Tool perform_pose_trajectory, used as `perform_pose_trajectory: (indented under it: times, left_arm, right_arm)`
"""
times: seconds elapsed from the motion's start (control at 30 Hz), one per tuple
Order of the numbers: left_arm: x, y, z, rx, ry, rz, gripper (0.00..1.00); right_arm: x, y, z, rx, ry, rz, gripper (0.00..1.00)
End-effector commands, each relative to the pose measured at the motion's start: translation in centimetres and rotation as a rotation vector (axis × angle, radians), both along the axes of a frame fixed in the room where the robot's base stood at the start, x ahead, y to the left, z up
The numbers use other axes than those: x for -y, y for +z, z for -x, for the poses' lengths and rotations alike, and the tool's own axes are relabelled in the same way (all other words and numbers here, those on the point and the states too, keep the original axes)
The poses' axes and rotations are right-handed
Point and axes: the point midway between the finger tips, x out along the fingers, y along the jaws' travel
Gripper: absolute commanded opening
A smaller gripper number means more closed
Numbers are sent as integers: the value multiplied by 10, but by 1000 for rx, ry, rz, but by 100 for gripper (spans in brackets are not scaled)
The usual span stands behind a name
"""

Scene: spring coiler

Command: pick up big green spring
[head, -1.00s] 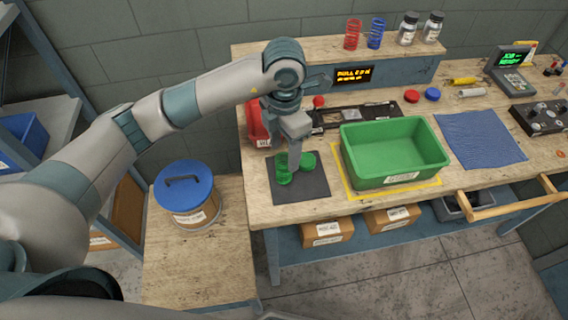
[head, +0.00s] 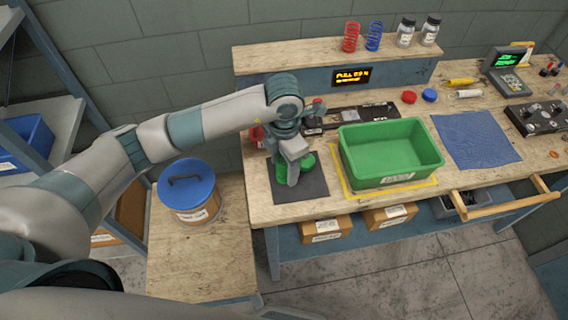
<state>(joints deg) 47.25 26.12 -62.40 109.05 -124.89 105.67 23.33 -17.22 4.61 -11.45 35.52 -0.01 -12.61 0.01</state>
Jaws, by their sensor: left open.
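Green coiled pieces stand on the dark mat (head: 312,187) at the left end of the workbench. The big green spring (head: 281,163) is partly hidden behind my left gripper (head: 291,181). A second green piece (head: 308,160) shows just to the right of the gripper. My left gripper is open and points down over the mat, with its fingers low at the green spring. I cannot tell whether the fingers are around it or in front of it. My right gripper is not in view.
A green bin (head: 391,154) stands on a yellow-edged mat to the right. A blue cloth (head: 476,139) lies farther right. Red and blue springs (head: 351,37) and jars stand on the back shelf. A blue-lidded bucket (head: 188,190) stands on the lower left table.

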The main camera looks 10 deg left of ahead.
Motion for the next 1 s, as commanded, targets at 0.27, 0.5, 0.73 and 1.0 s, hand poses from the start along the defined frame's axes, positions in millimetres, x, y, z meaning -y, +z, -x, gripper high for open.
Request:
perform_pose_trajectory:
  times: [0.27,0.5,0.73,1.0]
  left_arm:
    - [0,-16,-1,1,0,-1,54]
    - [0,-16,-1,1,0,-1,54]
    - [0,-16,-1,1,0,-1,37]
    - [0,-16,-1,1,0,0,5]
  right_arm:
    - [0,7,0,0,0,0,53]
    - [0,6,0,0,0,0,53]
    - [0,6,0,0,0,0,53]
    - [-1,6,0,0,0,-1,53]
